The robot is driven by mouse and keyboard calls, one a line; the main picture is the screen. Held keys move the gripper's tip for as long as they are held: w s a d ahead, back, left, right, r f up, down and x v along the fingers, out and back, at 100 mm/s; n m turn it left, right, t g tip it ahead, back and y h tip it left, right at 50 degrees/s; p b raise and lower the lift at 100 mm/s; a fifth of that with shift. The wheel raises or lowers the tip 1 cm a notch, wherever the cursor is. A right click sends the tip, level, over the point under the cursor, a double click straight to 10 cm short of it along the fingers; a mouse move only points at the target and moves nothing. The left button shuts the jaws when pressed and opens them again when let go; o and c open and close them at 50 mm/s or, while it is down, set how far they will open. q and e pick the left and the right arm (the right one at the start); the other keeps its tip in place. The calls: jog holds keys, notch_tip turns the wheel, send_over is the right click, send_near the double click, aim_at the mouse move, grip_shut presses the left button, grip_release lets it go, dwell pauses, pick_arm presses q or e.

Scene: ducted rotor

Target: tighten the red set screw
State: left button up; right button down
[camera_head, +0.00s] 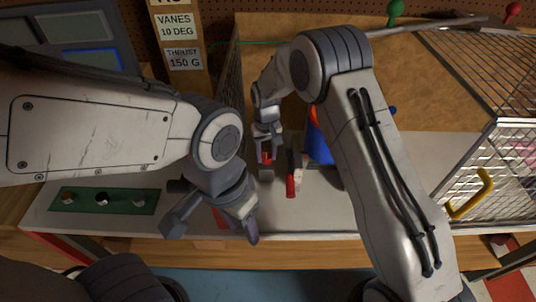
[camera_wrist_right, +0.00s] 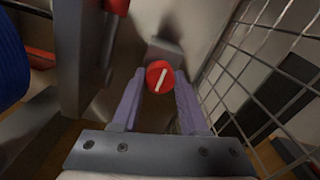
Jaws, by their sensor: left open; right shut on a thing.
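The red set screw (camera_wrist_right: 159,77) has a round red head with a white line across it, slanted in the right wrist view. My right gripper (camera_wrist_right: 154,98) has a finger on each side of the head and is shut on it. In the head view the right gripper (camera_head: 267,140) points down from above, and the red of the screw (camera_head: 267,158) shows just below its fingers, above a small grey block. My left gripper (camera_head: 212,226) is open and empty, lower and to the left, near the table's front edge.
A red-handled part (camera_head: 291,186) stands close right of the screw, with a blue and orange object (camera_head: 318,143) behind it. A wire mesh cage (camera_head: 505,170) with a yellow handle (camera_head: 471,194) is at the right. A green holder (camera_head: 85,201) lies at the left.

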aim_at(266, 155)
dwell(0.3)
jog(key=shift+c, duration=2.2)
grip_release()
jog(key=shift+r, duration=0.1)
notch_tip(266, 155, up, 10)
jog(key=b, duration=0.2)
jog(key=shift+r+b, duration=0.2)
jog(key=shift+b, duration=0.2)
